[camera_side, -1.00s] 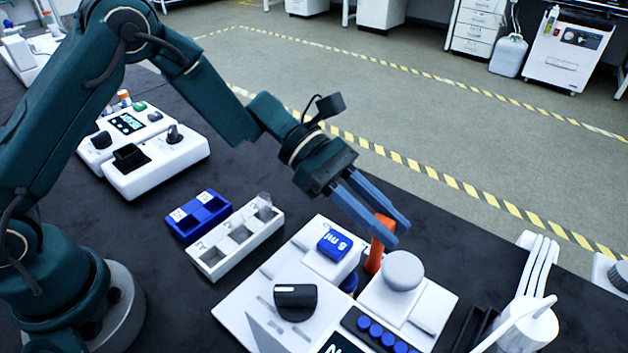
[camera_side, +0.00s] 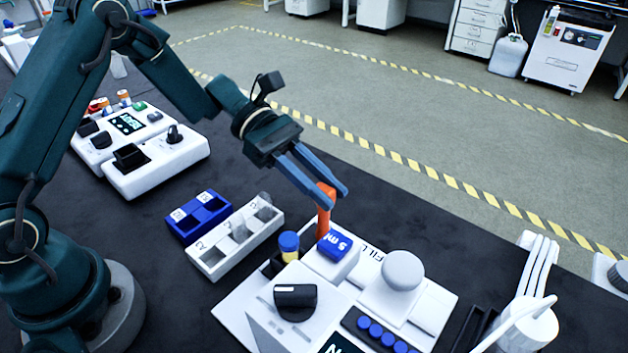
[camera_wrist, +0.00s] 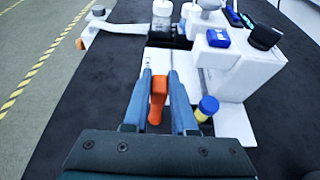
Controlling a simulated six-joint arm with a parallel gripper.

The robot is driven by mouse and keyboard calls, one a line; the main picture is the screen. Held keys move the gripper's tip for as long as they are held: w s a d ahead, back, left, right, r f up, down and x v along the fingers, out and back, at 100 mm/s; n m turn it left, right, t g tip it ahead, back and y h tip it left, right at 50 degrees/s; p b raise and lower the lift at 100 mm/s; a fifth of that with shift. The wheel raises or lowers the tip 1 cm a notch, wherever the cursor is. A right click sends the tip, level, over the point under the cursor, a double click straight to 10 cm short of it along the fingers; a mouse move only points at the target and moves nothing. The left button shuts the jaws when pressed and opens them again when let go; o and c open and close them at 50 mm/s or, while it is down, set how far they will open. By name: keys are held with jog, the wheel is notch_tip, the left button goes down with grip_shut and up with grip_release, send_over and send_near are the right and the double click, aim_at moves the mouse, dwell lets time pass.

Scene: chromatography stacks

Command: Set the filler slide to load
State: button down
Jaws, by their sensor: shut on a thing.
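My gripper (camera_side: 321,198) is shut on the orange slide handle (camera_side: 324,213) of the white filler unit (camera_side: 238,302). The handle stands upright between the blue-grey fingers, and it also shows between them in the wrist view (camera_wrist: 157,97). The handle is at the left end of the slide track, beside the white block with the blue "5 ml" tag (camera_side: 334,245). The word FILL shows on the track to its right. A vial with a blue cap and yellow band (camera_side: 289,246) stands in a dark holder at the unit's left; it also shows in the wrist view (camera_wrist: 207,107).
A white rack (camera_side: 236,238) and a blue rack (camera_side: 197,217) lie left of the filler. A white device with dark knobs (camera_side: 155,160) is farther left. A round white knob (camera_side: 403,270) and several blue buttons are on the filler's right side.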

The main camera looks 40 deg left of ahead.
jog(key=c, duration=0.7)
grip_release()
jog(key=shift+a, duration=0.1)
jog(key=shift+v, duration=2.55)
